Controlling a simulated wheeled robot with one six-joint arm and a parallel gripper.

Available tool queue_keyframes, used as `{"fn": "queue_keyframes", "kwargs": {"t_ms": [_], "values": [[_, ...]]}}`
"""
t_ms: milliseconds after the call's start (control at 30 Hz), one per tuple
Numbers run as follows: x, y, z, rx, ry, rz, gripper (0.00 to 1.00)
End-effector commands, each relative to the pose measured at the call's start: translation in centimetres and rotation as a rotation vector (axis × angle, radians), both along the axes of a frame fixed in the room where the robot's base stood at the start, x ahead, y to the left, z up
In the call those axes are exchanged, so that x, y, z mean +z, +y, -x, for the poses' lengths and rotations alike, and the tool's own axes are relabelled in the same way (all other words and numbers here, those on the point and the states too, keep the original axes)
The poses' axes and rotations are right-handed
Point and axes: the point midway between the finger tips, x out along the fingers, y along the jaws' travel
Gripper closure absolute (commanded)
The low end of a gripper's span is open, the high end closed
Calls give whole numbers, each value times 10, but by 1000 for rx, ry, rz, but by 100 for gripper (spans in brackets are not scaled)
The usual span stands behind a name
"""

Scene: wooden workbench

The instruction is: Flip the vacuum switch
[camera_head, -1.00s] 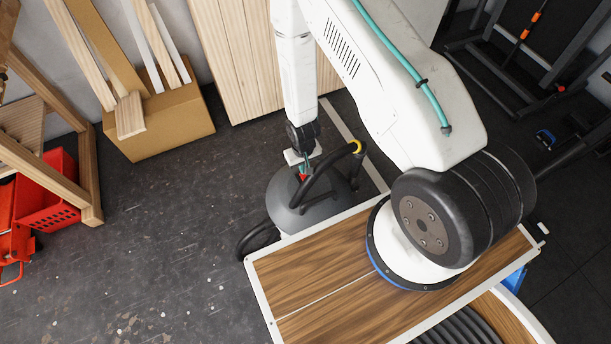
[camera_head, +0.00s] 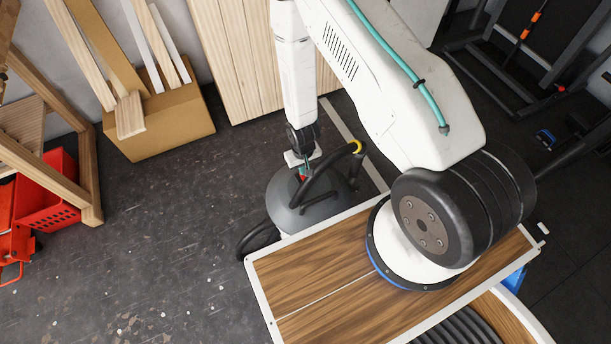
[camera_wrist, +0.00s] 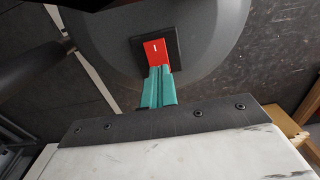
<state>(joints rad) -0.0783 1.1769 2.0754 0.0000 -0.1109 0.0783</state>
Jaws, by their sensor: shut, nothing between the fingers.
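The vacuum (camera_head: 290,208) is a dark grey, round-topped unit on the floor beyond my wooden top. In the wrist view its red switch (camera_wrist: 155,48) sits in a black square frame on the grey housing (camera_wrist: 206,32), with a white mark on it. My gripper (camera_wrist: 160,70) has teal fingers, shut together and empty. Their tips are at the lower edge of the red switch and overlap it in the picture; I cannot tell whether they press on it. In the head view my gripper (camera_head: 303,171) is small and mostly hidden by my wrist over the vacuum.
A cardboard box (camera_head: 160,128) with planks, a red crate (camera_head: 48,190) and a wooden rack (camera_head: 90,180) stand to the left. Floor between them and the vacuum is clear.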

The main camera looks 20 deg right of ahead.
Motion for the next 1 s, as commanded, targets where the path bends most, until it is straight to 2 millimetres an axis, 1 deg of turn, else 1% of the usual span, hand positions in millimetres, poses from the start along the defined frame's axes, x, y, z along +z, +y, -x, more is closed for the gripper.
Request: {"fn": "queue_keyframes", "kwargs": {"t_ms": [400,500,567,1000], "values": [[-7,0,1,0,1,0,100],[-6,0,0,0,1,0,100],[-3,0,0,0,0,0,100],[32,0,0,0,0,0,100]]}}
